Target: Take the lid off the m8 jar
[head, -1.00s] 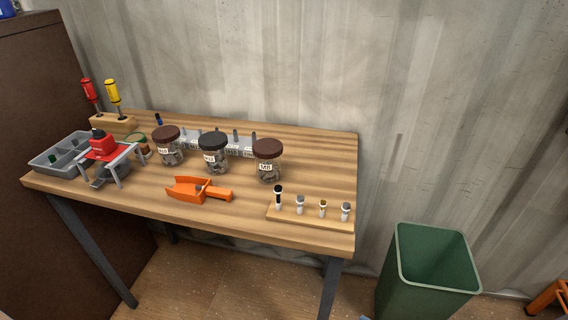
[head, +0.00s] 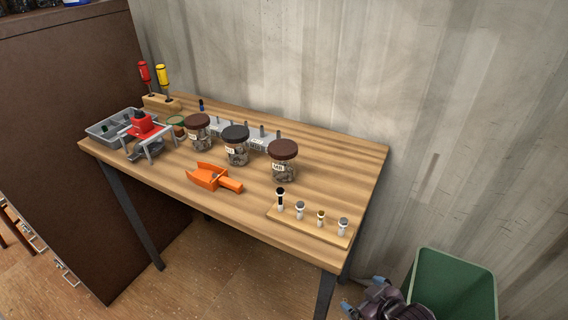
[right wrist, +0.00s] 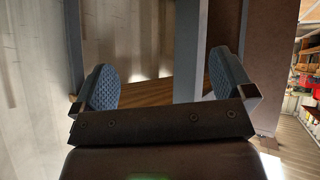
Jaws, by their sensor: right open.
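Three lidded glass jars stand upright in a row on the wooden workbench (head: 235,203). The right jar (head: 282,171) has a brown lid (head: 283,149) and a white label that seems to read M8, though it is small. The middle jar (head: 237,155) has a black lid, and the left jar (head: 198,138) has a brown lid. All lids are on. My right gripper (head: 362,294) is low at the bottom right, below the bench top and well away from the jars. In the right wrist view its fingers (right wrist: 165,80) are apart with nothing between them. My left gripper is out of view.
An orange scoop (head: 212,178) lies in front of the jars. A wooden strip (head: 333,236) with several small upright fasteners is near the front right edge. A red-topped stand (head: 143,125) and grey tray (head: 100,131) are at the left. A green bin (head: 455,270) stands right of the bench.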

